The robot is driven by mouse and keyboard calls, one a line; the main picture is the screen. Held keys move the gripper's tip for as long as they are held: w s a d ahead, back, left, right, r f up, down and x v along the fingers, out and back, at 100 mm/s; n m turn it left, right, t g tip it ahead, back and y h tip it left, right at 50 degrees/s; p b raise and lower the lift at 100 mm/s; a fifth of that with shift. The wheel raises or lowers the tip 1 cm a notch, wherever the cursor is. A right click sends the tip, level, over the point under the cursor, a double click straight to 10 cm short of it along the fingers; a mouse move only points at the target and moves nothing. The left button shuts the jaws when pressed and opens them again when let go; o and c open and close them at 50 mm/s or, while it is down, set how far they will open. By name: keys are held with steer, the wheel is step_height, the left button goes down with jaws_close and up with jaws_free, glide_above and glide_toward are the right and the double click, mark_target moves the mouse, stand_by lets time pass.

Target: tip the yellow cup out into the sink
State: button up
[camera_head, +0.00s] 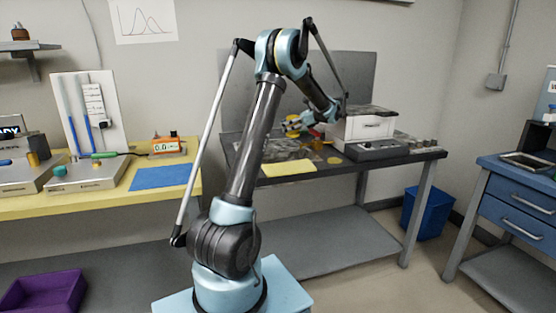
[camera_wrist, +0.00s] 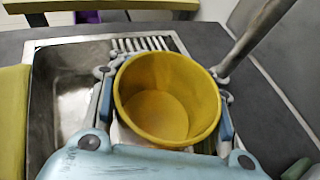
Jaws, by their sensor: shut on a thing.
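The yellow cup (camera_wrist: 168,98) is between the fingers of my gripper (camera_wrist: 166,80) in the wrist view. The gripper is shut on it. The cup's mouth faces the wrist camera and I see down to its yellow inner floor; I cannot tell whether anything lies in it. The metal sink (camera_wrist: 68,98) shows behind and left of the cup, with its ribbed drainboard partly hidden by the cup. In the head view my gripper (camera_head: 303,121) with the cup (camera_head: 292,126) is above the dark table, near the sink (camera_head: 272,149), and small.
A white box-shaped device (camera_head: 364,127) stands right of the gripper on the dark table (camera_head: 410,155). A yellow sheet (camera_head: 288,169) lies at the table's front edge. A grey pole (camera_wrist: 254,36) slants close to the cup's right side in the wrist view.

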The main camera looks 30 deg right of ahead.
steer(key=shift+s+f, duration=0.1)
steer(key=shift+s+a+f+n+h, duration=0.15)
steer(key=shift+a+f+n+h, duration=0.15)
steer(key=shift+f, duration=0.35)
steer(key=shift+s+a+f+n+h, duration=0.15)
steer(key=shift+f+n+h, duration=0.2)
steer(key=shift+f, duration=0.25)
steer(key=a+f+n+h, duration=0.1)
steer(key=s+a+f+n+t+h+p, duration=0.1)
steer(key=n+h, duration=0.1)
steer(key=shift+s+a+f+t, duration=0.15)
steer(key=shift+a+f+t, duration=0.15)
steer(key=shift+f, duration=0.1)
steer(key=shift+a+f+n+h+p, duration=0.1)
steer(key=shift+f+n+h+p, duration=0.3)
steer(key=shift+p, duration=0.3)
steer(key=shift+r+n+t+h+p, duration=0.4)
steer(key=shift+r+n+h, duration=0.15)
steer(key=shift+r, duration=0.6)
steer(key=shift+f+n+t+h+p, duration=0.3)
steer(key=shift+f+n+t+p, duration=0.1)
steer(key=shift+n+p, duration=0.1)
stand_by(0.4)
steer(key=shift+r+n+t+h+p, duration=0.3)
steer(key=shift+r+n+h+p, duration=0.05)
steer(key=shift+n+h+p, duration=0.15)
stand_by(1.0)
